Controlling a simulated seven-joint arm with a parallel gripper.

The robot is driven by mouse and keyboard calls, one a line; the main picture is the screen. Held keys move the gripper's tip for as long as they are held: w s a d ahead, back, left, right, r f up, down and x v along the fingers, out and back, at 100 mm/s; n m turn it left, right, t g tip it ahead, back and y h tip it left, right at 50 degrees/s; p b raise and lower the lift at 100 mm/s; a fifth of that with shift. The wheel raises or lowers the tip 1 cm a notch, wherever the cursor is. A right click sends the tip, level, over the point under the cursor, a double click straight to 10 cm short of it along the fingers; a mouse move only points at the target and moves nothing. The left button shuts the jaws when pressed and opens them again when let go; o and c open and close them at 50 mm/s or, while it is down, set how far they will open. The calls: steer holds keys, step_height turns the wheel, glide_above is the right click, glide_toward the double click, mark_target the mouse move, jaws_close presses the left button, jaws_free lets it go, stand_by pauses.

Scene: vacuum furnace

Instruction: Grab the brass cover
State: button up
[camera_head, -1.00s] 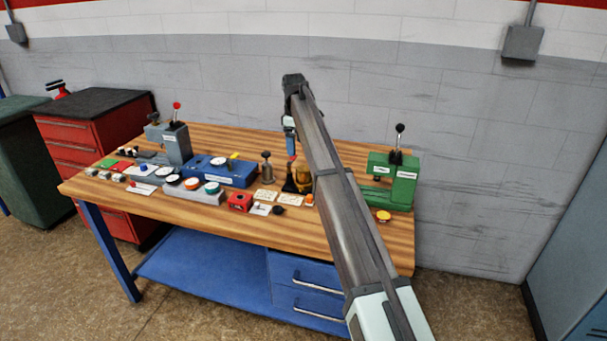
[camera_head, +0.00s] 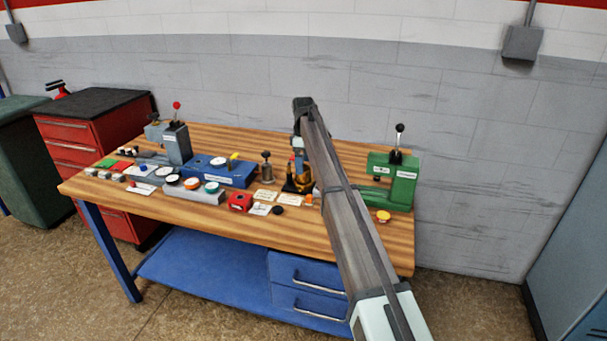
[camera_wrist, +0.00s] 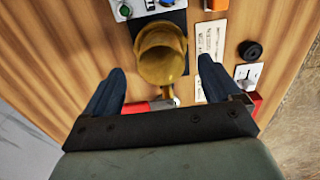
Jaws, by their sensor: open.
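The brass cover (camera_wrist: 162,55) shows in the wrist view as a gold cup-like piece over a dark square, between and just beyond my fingertips. In the head view the brass cover (camera_head: 301,177) stands on the workbench, partly hidden by my arm. My gripper (camera_wrist: 161,66) is open, with one blue finger on each side of the cover and nothing held. A gap shows between each finger and the cover. In the head view my fingers are mostly hidden behind the arm, above the cover.
Cards (camera_wrist: 211,45) and a black knob (camera_wrist: 250,50) lie right of the cover in the wrist view. On the bench, a green press (camera_head: 390,183) stands to the right, and a blue gauge box (camera_head: 222,171) to the left. The front bench edge is mostly clear.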

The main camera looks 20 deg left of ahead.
step_height(320, 180, down, 5)
steer(key=c, duration=1.3)
steer(key=shift+o, duration=0.2)
steer(key=shift+r, duration=0.1)
